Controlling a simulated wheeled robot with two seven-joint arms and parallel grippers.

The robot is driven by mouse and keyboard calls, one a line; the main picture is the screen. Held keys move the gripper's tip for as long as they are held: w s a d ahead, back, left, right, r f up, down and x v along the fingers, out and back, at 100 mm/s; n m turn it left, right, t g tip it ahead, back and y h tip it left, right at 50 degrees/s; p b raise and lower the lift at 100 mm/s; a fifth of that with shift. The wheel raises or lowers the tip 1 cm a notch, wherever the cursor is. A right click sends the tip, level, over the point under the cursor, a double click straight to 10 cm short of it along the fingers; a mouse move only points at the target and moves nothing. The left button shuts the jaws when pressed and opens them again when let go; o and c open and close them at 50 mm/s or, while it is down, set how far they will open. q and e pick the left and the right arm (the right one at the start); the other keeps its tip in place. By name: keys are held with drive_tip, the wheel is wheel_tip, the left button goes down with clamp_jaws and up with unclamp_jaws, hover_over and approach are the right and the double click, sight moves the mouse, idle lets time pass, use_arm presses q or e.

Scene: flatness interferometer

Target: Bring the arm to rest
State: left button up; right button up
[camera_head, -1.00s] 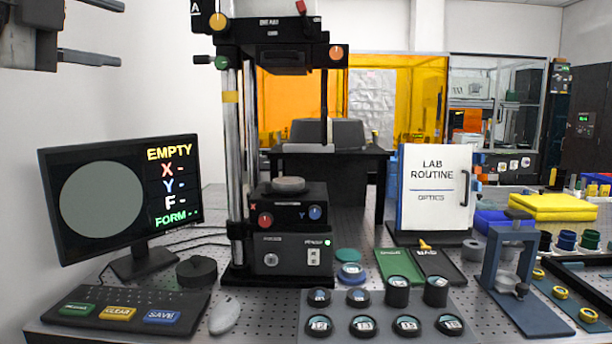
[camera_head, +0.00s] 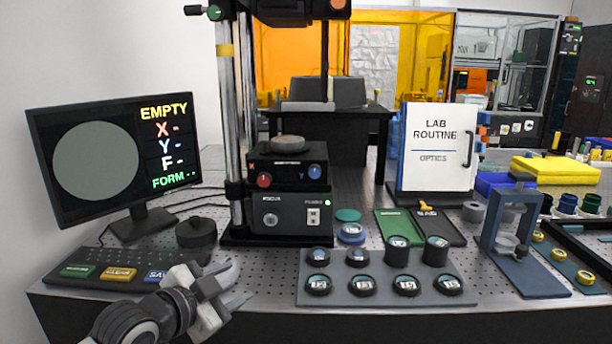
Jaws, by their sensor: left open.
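My left gripper (camera_head: 240,287) is low in the picture, in front of the bench's front edge area and right of the keyboard. Its two fingers are spread, with nothing between them. Its arm comes in from the bottom left. The gripper covers the spot where the mouse lay and part of the keyboard's blue key. My right gripper is not in view.
The keyboard (camera_head: 98,268) and monitor (camera_head: 121,213) stand at left. The interferometer (camera_head: 288,190) stands centre-left. A grey tray (camera_head: 310,296) with several round optics lies right of the gripper. A blue-framed fixture (camera_head: 538,284) and a white binder (camera_head: 437,150) stand further right.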

use_arm(q)
drive_tip(key=s+a+f+n+g+y, duration=0.1)
drive_tip(key=s+f+n+y, duration=0.3)
drive_tip(key=s+f+n, duration=0.6)
drive_tip(key=s+f+g, duration=0.1)
drive_tip(key=s+f, duration=1.3)
drive_tip(key=s, duration=0.1)
drive_tip(key=shift+a+f+g, duration=0.2)
drive_tip(key=shift+a+g, duration=0.05)
drive_tip(key=shift+g, duration=0.05)
